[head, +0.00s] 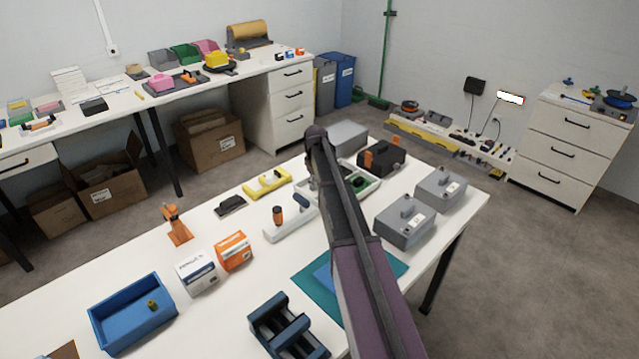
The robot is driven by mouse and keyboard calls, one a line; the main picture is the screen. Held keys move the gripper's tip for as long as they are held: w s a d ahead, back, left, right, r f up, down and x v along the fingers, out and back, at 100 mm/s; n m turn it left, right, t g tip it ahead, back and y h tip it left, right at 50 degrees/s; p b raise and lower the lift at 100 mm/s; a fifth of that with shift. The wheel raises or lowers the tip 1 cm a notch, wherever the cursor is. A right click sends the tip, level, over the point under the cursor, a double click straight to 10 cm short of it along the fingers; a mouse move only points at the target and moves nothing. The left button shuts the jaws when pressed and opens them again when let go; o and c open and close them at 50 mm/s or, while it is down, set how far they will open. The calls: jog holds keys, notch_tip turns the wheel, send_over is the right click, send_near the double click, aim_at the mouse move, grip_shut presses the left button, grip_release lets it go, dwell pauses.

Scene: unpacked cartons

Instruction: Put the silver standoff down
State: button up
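I cannot make out the silver standoff in the head view. My arm reaches from the lower right over the table, and its far end is above the back of the white table (110,272). My gripper is hidden behind my own arm links, near a light tray with a green part (363,190). I cannot see its fingers or anything held in them.
A blue bin (107,313) at the front left holds a small brass-coloured piece (152,305). Two grey boxes (404,222) (440,190) stand on the right. An orange carton (234,252), a white carton (197,273) and a dark blue rack (287,328) stand in front.

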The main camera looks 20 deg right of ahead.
jog(key=shift+r, duration=0.15)
dwell(0.3)
notch_tip(320, 180, up, 12)
jog(key=p, duration=1.2)
dwell(0.6)
jog(key=s+a+m, duration=0.1)
jog(key=s+a, duration=0.4)
jog(key=s, duration=0.5)
jog(key=s+a+m, duration=0.2)
jog(key=s+a, duration=0.3)
jog(key=s, duration=0.5)
jog(key=s+a+m, duration=0.1)
jog(key=s+a, duration=0.5)
jog(key=s, duration=0.4)
jog(key=shift+s, duration=0.3)
jog(key=shift+d, duration=0.15)
